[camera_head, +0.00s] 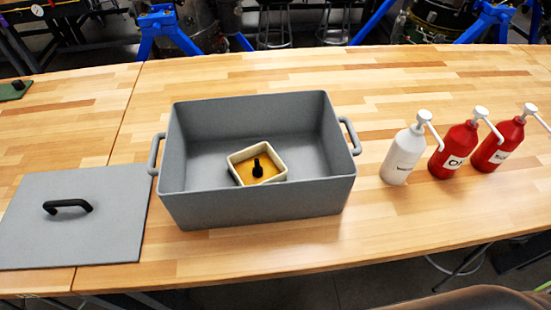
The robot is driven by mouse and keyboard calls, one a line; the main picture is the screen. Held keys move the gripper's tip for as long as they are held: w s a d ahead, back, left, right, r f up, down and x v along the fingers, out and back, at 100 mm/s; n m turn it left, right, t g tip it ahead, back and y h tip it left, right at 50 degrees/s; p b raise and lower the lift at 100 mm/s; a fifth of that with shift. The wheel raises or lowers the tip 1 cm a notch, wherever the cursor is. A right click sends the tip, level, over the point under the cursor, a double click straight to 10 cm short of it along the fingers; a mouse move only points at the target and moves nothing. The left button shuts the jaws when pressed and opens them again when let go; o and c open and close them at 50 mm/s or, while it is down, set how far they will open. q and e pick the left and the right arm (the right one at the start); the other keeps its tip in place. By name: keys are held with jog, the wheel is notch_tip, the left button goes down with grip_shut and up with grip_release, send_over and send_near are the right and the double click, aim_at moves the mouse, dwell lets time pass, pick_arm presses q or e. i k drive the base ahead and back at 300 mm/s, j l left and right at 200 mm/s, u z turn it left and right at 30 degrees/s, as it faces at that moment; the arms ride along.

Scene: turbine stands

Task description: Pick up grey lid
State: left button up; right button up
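The grey lid (105,225) is a flat square plate lying on the wooden table at the left, its near edge close to the table's front edge. A black bar handle (68,207) stands up from its top. The grey bin (258,207) stands open just to the right of the lid, with a loop handle on each side. Neither of my grippers shows in the head view.
Inside the bin sits a small cream box (238,167) with a yellow inside and a black knob. To the right stand a white pump bottle (404,158) and two red pump bottles (455,153). The tabletop behind the lid is mostly clear.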

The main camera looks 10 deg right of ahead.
aim_at(95, 215)
jog(key=u, duration=1.45)
